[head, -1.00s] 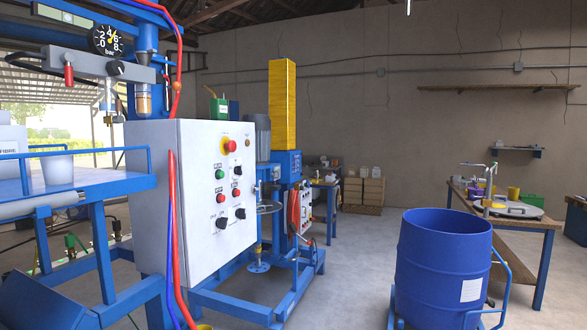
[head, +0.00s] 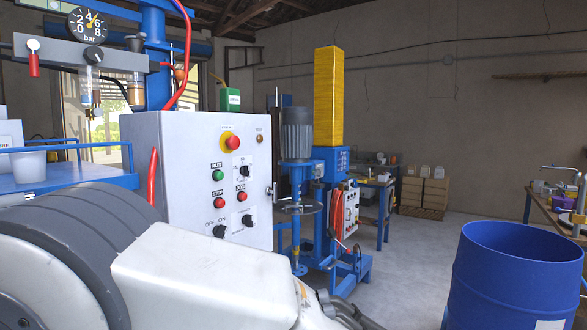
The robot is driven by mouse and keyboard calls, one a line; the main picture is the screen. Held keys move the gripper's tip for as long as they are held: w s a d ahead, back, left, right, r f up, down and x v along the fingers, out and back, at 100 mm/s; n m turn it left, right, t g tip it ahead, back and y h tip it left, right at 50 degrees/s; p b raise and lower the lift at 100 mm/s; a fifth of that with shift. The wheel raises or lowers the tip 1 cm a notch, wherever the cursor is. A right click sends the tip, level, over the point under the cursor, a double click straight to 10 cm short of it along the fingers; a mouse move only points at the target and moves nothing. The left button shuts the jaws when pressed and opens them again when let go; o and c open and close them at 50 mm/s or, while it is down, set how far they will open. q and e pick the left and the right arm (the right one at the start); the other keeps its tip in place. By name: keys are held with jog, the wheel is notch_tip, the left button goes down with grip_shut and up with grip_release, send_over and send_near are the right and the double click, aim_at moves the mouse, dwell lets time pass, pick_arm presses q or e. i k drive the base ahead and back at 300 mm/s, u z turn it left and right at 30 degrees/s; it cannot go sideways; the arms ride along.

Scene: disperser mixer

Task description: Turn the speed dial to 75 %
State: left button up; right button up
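A light grey control cabinet (head: 140,175) stands at centre left in the head view. Its front carries black knobs, including one at the upper right (head: 245,171), one at the lower right (head: 247,221) and an off/on switch (head: 219,231). The lettering is too small to tell which is a speed dial. Behind it, the blue mixer with a grey motor (head: 297,140) has a smaller control box (head: 350,208); its knobs are too small to read. My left arm crosses the lower foreground. Grey parts at its end, seemingly my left gripper (head: 350,314), are cut off below. My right gripper is out of view.
A red emergency stop (head: 233,142) and green and red buttons sit on the cabinet. A blue drum (head: 515,270) stands at lower right. Grey floor (head: 410,260) is clear between mixer and drum.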

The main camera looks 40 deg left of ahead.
aim_at(244, 171)
jog(key=u, duration=0.05)
jog(key=i, duration=0.7)
jog(key=u, duration=0.85)
jog(key=i, duration=0.75)
jog(key=u, duration=0.65)
